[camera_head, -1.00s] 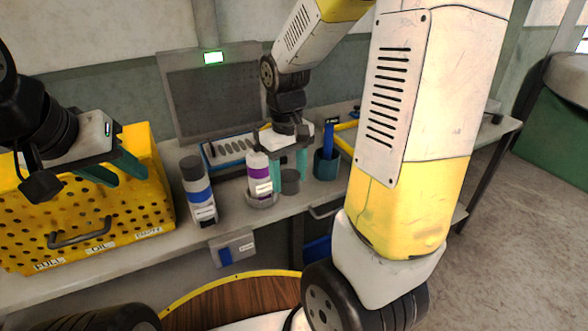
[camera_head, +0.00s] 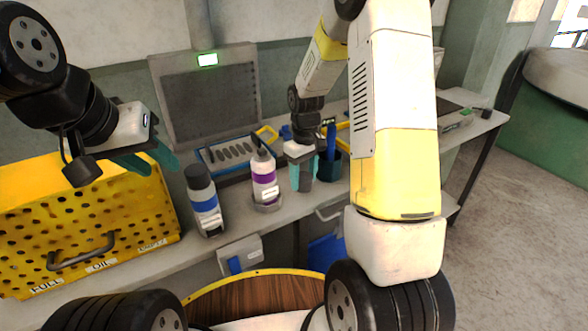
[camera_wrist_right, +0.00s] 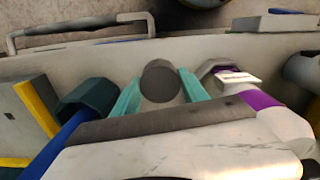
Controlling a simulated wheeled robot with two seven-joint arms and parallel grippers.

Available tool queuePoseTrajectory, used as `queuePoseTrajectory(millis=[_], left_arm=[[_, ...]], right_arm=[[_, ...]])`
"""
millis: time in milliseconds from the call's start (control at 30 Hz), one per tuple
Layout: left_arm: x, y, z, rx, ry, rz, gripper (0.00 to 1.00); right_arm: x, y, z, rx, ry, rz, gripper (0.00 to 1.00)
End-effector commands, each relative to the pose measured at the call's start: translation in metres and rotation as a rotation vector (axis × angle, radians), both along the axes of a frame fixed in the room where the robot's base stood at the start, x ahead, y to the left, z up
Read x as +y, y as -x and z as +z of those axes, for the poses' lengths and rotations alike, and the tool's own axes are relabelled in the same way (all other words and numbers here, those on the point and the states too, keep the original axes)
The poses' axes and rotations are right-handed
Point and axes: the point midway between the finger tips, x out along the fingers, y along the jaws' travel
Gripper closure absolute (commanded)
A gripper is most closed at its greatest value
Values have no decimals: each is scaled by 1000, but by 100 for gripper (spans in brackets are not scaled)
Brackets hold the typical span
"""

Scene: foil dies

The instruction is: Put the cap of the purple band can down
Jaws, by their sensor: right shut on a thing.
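The purple band can (camera_head: 264,180) stands upright on the bench in a shallow round holder, its narrow nozzle top bare. It also shows in the right wrist view (camera_wrist_right: 278,118), lying to the right of the fingers. My right gripper (camera_head: 301,188) is just right of the can, pointing down, its teal fingers shut on the dark grey cap (camera_wrist_right: 160,82). The cap is low over the bench; I cannot tell whether it touches it. My left gripper (camera_head: 158,171) is open and empty, above the yellow crate at the left.
A blue band can (camera_head: 205,204) stands left of the purple one. A dark green cup (camera_head: 330,166) with blue-handled tools is close on the right of my right gripper. The perforated yellow crate (camera_head: 100,208) fills the left. A grey panel (camera_head: 210,98) stands behind.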

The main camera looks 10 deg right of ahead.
Motion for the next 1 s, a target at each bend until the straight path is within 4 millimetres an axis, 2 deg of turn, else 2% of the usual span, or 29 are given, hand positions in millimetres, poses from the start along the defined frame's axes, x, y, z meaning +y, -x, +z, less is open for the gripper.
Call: queuePoseTrajectory(millis=[33,267,500,867,900,1000], left_arm=[[0,0,0,0,0,0,64],[0,0,0,0,0,0,64],[0,0,0,0,0,0,64],[0,0,0,0,0,0,64],[0,0,0,0,0,0,64],[0,0,0,0,0,0,64]], right_arm=[[-1,-7,-1,-1,0,0,86],[-3,-23,-2,0,-1,-1,86],[-3,-22,-36,4,0,0,86],[-3,-22,-40,1,0,0,86],[-3,-22,-40,0,0,0,43],[-3,-22,-40,0,0,0,27]])
